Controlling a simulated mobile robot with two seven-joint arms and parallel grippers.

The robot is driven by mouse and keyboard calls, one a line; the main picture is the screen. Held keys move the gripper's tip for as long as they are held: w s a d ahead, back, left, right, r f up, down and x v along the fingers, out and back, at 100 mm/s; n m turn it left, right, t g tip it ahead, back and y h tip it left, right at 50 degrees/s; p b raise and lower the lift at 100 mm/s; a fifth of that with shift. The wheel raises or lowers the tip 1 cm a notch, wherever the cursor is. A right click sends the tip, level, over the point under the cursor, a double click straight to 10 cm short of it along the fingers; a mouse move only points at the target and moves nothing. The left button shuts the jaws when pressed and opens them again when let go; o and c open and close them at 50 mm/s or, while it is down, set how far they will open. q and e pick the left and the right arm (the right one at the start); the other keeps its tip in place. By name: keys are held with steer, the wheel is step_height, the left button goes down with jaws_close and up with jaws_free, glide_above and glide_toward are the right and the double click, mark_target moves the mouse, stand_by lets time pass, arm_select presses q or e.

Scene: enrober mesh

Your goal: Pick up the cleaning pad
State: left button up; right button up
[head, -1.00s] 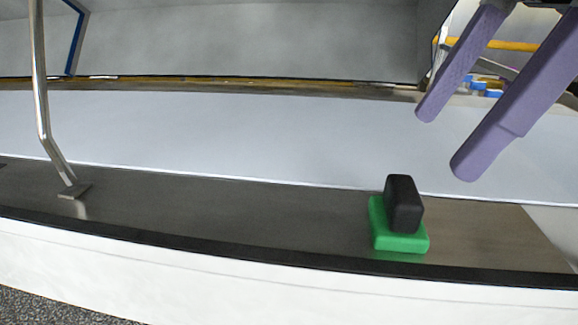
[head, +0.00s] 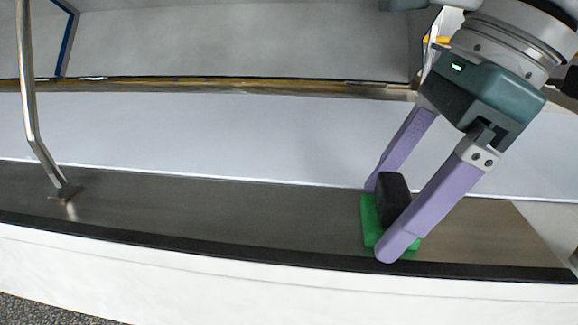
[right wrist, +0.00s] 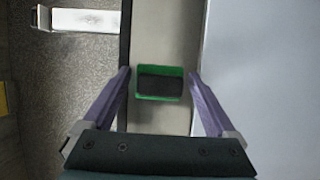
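The cleaning pad (head: 370,225) is a green block with a black grip (head: 393,196) on top. It rests on the metal ledge (head: 230,212). My right gripper (head: 380,222) is open, with one purple finger on the far side of the pad and one on the near side. In the right wrist view the pad (right wrist: 159,97) lies between the open fingertips (right wrist: 159,72), with a gap on both sides. The near finger hides part of the pad in the head view. My left gripper is not in view.
A bent metal rod (head: 28,105) stands on the ledge at the left. A pale belt surface (head: 230,135) runs behind the ledge, and a black edge strip (head: 200,246) runs along its front. The ledge between rod and pad is clear.

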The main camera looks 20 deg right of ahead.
mark_target(396, 186)
steer(key=c, duration=1.3)
steer(key=shift+o, duration=0.2)
step_height(396, 186, up, 20)
steer(key=p, duration=1.4)
